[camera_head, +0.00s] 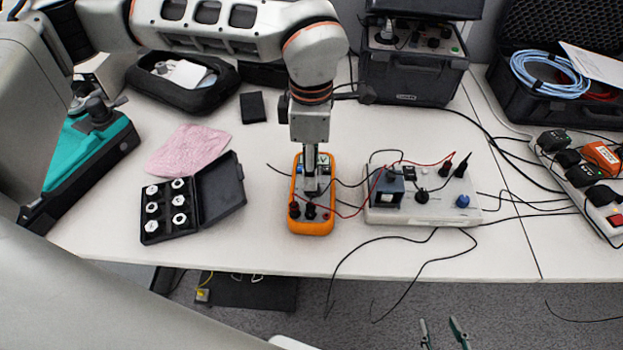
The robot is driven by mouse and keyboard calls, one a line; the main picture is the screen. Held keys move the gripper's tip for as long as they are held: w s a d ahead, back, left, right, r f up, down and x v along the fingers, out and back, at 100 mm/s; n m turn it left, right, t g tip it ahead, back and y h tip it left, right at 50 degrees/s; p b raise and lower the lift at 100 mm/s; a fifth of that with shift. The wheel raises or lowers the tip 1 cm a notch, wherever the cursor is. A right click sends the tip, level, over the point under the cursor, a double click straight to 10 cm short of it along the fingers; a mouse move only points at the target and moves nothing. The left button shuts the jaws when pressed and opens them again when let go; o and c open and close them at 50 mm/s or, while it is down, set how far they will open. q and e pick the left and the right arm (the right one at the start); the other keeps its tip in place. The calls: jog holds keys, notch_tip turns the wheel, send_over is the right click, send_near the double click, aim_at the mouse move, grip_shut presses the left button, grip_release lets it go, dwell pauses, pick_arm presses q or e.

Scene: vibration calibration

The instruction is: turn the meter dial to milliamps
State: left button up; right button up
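The orange meter (314,228) lies on the white table near its front edge. Its blue-and-white face shows a "V" marking, and two dark plugs with leads sit at its near end. My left gripper (311,182) reaches down over the middle of the meter, where the dial would be. It hides the dial, so I cannot see the dial's setting, whether the gripper touches it, or the finger gap. My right gripper (442,333) shows only as two separate greenish fingertips at the bottom edge, over the floor. It is open with nothing between the tips.
A grey terminal box (427,211) with red and black leads stands right of the meter. A black case of hex pieces (165,238) lies open at left, by a pink cloth (188,150). A power strip (597,215) is at right. Loose cables hang over the front edge.

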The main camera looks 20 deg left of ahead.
pick_arm(q)
notch_tip(320, 180, down, 6)
jog(key=shift+r+b, duration=0.25)
jog(key=shift+b, duration=0.1)
